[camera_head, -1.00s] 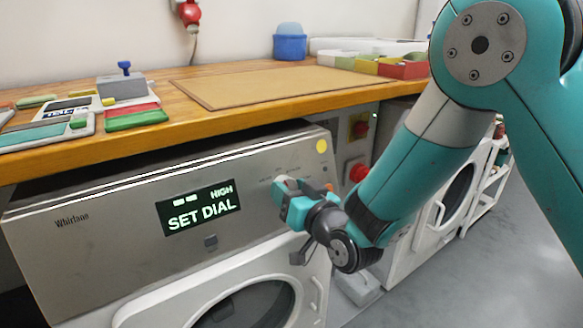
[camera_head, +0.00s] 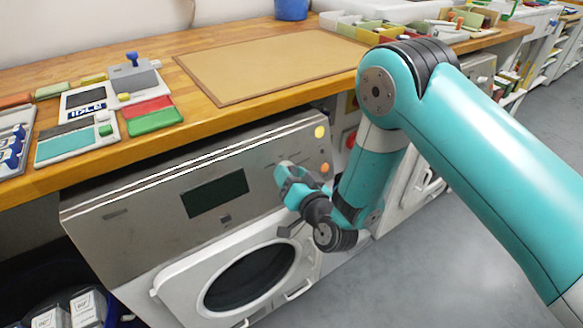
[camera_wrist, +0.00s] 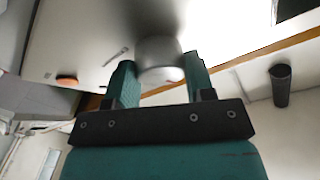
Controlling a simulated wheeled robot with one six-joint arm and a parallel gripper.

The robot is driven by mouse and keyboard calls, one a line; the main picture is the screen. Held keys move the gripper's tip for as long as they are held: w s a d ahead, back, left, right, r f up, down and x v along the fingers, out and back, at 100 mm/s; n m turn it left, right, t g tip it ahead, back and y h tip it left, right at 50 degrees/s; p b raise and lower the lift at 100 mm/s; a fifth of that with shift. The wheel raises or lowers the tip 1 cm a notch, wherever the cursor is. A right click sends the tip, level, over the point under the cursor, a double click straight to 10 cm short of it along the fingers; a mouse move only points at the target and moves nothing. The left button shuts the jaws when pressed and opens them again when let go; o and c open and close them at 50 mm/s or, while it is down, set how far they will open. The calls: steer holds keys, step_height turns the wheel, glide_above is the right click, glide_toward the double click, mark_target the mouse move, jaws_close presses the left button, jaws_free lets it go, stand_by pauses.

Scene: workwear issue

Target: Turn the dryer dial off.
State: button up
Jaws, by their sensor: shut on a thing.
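The dryer (camera_head: 140,215) stands under the wooden counter, its metal front panel carrying a dark display (camera_head: 215,193) with no text on it. My gripper (camera_head: 286,173) is at the right part of this panel, shut on the dial. In the wrist view the pale, rounded dial (camera_wrist: 160,60) sits between the two teal fingers of my gripper (camera_wrist: 158,75). In the head view the fingers mostly hide the dial, and its pointer mark cannot be read.
An orange button (camera_head: 325,168) and a yellow disc (camera_head: 319,132) are on the panel to the right of my gripper. The dryer's round door (camera_head: 250,278) is below. The wooden counter (camera_head: 225,128) above holds a brown board (camera_head: 275,65) and a card terminal.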

steer(key=shift+s+a+m+p, duration=0.1)
steer(key=shift+s+m+p, duration=0.1)
steer(key=shift+m+p, duration=0.4)
steer(key=o, duration=0.9)
